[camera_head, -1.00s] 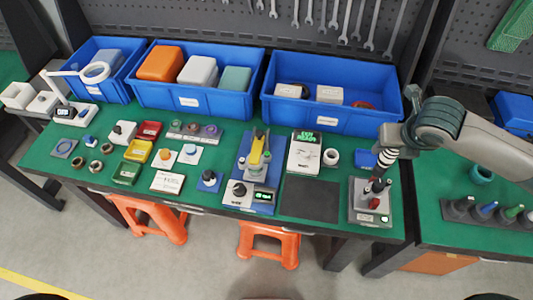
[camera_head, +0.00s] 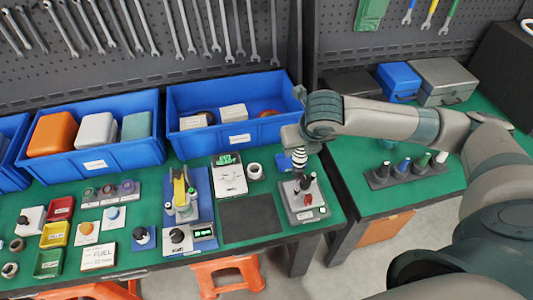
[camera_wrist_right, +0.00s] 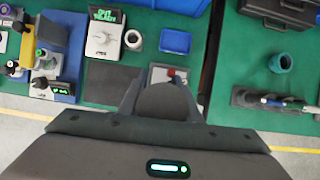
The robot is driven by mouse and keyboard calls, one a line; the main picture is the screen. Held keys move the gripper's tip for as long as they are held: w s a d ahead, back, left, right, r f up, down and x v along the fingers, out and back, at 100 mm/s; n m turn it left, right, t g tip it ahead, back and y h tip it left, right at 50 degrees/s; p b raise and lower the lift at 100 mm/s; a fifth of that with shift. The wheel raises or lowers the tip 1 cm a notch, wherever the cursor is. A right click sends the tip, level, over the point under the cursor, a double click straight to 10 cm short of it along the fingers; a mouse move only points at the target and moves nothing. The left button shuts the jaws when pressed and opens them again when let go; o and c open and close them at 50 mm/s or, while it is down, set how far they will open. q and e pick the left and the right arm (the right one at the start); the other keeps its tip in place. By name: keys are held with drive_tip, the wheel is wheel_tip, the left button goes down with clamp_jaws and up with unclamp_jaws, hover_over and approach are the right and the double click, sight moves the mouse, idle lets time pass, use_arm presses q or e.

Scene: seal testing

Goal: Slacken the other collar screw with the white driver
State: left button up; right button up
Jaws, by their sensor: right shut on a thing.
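My right gripper (camera_head: 303,178) is over the grey block fixture (camera_head: 306,214) at the table's right front corner. In the right wrist view its fingers (camera_wrist_right: 165,92) are shut on a dark rounded thing that I cannot identify. The fixture has dark upright parts and a red part; its top is partly hidden by the gripper. The white driver (camera_head: 442,158) stands at the right end of a dark rack on the right-hand table, apart from the gripper. I cannot make out a collar screw. My left gripper is not in view.
Left of the fixture are a dark mat (camera_head: 250,220), a white ring (camera_head: 255,171) and a blue-based stand with a yellow lever (camera_head: 181,190). A blue bin (camera_head: 190,105) stands behind. The driver rack (camera_head: 408,173) also holds black, blue and green drivers. A gap separates the tables.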

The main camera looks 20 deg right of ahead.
drive_tip(key=s+a+f+m+g+b, duration=0.3)
drive_tip(key=a+m+g+b, duration=0.1)
drive_tip(key=m, duration=1.3)
drive_tip(key=s+a+f+m+g+b, duration=0.3)
drive_tip(key=m+b, duration=0.6)
drive_tip(key=m, duration=0.8)
drive_tip(key=shift+s+a+g+y+b, duration=0.3)
drive_tip(key=shift+a+g+y, duration=0.1)
drive_tip(key=shift+a+g, duration=1.1)
drive_tip(key=shift+a, duration=0.25)
